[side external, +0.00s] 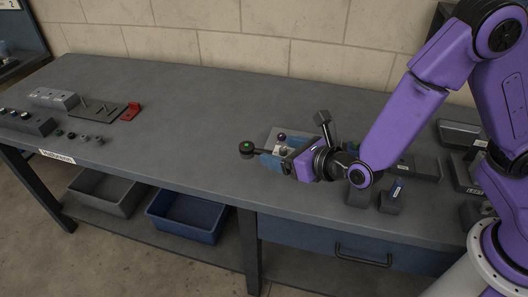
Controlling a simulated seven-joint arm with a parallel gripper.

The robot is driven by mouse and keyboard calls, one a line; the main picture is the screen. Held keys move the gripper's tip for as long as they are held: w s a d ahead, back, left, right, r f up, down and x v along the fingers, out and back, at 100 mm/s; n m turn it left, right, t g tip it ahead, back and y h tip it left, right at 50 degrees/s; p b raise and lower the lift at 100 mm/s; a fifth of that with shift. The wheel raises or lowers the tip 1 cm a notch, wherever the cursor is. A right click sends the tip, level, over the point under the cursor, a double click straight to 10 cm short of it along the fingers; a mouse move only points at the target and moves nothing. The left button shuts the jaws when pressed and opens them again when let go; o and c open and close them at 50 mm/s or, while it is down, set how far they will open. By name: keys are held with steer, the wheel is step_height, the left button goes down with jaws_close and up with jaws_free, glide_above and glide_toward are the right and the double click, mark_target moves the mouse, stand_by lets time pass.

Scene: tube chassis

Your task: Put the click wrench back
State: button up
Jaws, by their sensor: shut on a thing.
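The click wrench (247,148) appears to be the dark tool with a round head and a green spot, sticking out to the left of my gripper. My gripper (277,158) is shut on it, near the middle of the bench toward the front. The jaws and my wrist hide the rest of the wrench. I cannot tell how high it is above the bench top.
A light plate (277,137) with a dark purple knob is just behind my gripper. A grey holder with a blue piece (396,190) stands to the right, before grey trays (460,133). Fixtures, small parts and a red block (132,111) lie far left. The bench's middle left is clear.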

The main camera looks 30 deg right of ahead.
mark_target(275, 193)
steer(key=v, duration=0.3)
steer(key=shift+d+r, duration=0.15)
steer(key=shift+d, duration=0.25)
steer(key=shift+w+a+f+m+h, duration=0.4)
steer(key=shift+w+f+m+h, duration=0.15)
steer(key=shift+w+f+h, duration=0.1)
steer(key=shift+w+a+f+m+h, duration=0.4)
steer(key=shift+w+f+m+h, duration=0.15)
steer(key=shift+w+h, duration=0.15)
steer(key=shift+w+a+f+m+h, duration=0.35)
steer(key=shift+f+m+h, duration=0.15)
steer(key=shift+f+h, duration=0.05)
steer(key=shift+w+a+f+m+h, duration=0.1)
steer(key=shift+a+f+m+h, duration=0.2)
steer(key=shift+f+m+h, duration=0.35)
steer(key=shift+f, duration=3.45)
steer(key=shift+f, duration=0.55)
steer(key=o, duration=1.4)
